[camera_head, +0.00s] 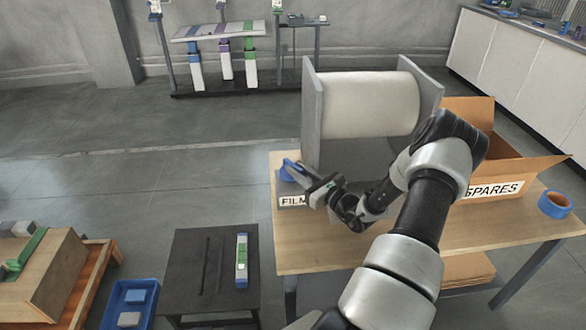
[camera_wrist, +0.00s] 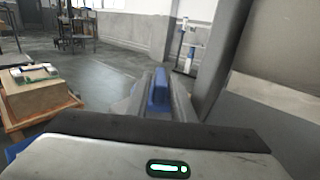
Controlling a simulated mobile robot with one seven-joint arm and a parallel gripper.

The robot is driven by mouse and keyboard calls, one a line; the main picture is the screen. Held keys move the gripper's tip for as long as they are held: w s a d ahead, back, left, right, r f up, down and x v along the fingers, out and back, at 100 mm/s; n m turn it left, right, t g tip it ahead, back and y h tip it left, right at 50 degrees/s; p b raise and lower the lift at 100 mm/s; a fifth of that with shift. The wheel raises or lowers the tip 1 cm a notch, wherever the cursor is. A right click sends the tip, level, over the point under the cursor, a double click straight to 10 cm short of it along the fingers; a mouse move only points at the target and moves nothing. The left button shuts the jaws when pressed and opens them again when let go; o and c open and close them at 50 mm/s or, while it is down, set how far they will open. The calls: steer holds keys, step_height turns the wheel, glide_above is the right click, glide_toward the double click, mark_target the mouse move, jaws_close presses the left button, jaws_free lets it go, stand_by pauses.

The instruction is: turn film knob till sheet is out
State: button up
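The film dispenser stands on the wooden table, with a large white roll (camera_head: 370,104) between two grey side plates (camera_head: 311,115). The blue film knob (camera_head: 287,173) is at its lower left, above a label reading FILM (camera_head: 291,201). My gripper (camera_head: 294,170) reaches it from the right. In the wrist view the blue knob (camera_wrist: 158,90) lies between my gripper's two grey fingers (camera_wrist: 157,100), which appear closed on its sides. My arm hides part of the dispenser's lower front. I see no loose film sheet hanging out.
A cardboard SPARES box (camera_head: 490,160) stands right of the dispenser, and a roll of blue tape (camera_head: 554,204) lies near the table's right end. A black stand (camera_head: 190,290) and a blue bin (camera_head: 118,315) are at lower left.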

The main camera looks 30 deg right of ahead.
steer(key=shift+w+a, duration=0.15)
steer(key=shift+w, duration=0.55)
steer(key=shift+w+a, duration=0.1)
steer(key=shift+w, duration=0.55)
jaws_close()
steer(key=m+h+p, duration=0.2)
steer(key=h, duration=0.1)
steer(key=shift+a+r, duration=0.15)
steer(key=shift+r, duration=0.2)
steer(key=m+h+p, duration=0.1)
steer(key=h+p, duration=0.1)
steer(key=shift+m+h, duration=0.3)
steer(key=shift+m, duration=0.1)
steer(key=shift+f+m+h+p, duration=0.3)
steer(key=shift+m+h, duration=0.1)
steer(key=shift+h, duration=0.4)
jaws_free()
